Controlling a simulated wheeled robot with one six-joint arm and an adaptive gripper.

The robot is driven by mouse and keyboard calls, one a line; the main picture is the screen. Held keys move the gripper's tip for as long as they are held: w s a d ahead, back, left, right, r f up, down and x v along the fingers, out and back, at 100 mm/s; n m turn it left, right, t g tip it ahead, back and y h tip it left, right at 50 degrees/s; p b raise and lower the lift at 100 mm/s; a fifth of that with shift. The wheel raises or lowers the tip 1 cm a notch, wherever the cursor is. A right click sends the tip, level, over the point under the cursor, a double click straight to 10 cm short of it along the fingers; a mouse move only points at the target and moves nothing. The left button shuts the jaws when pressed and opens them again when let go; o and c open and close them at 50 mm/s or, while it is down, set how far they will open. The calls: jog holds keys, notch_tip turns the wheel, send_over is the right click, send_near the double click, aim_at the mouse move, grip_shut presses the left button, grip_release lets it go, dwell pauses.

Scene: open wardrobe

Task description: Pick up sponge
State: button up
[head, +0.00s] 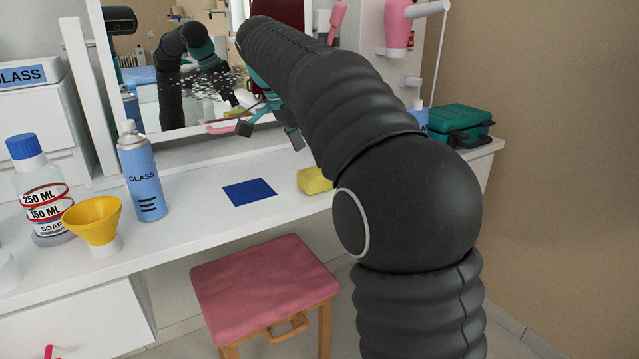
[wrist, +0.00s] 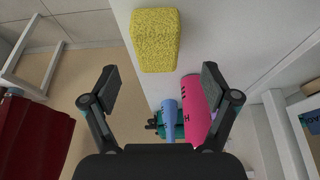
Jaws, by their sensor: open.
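The yellow sponge (head: 314,181) lies on the white counter near its front edge, beside my arm in the head view. It also shows at the top of the wrist view (wrist: 156,40), beyond the fingertips and roughly centred between them. My gripper (head: 269,133) is above the counter in front of the mirror, partly hidden by my arm in the head view. In the wrist view my gripper (wrist: 158,85) has its two fingers wide apart with nothing between them. The sponge is apart from both fingers.
A blue cloth-like square (head: 249,191) lies left of the sponge. A blue GLASS spray can (head: 142,176), a yellow funnel (head: 95,219) and a soap bottle (head: 40,195) stand farther left. A teal case (head: 459,126) sits at the right end. A pink stool (head: 262,285) stands below the counter.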

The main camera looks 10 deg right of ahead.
jog(key=shift+b+x, duration=0.6)
jog(key=shift+x, duration=2.25)
jog(key=shift+s+d, duration=0.1)
jog(key=shift+s, duration=0.05)
jog(key=c, duration=0.9)
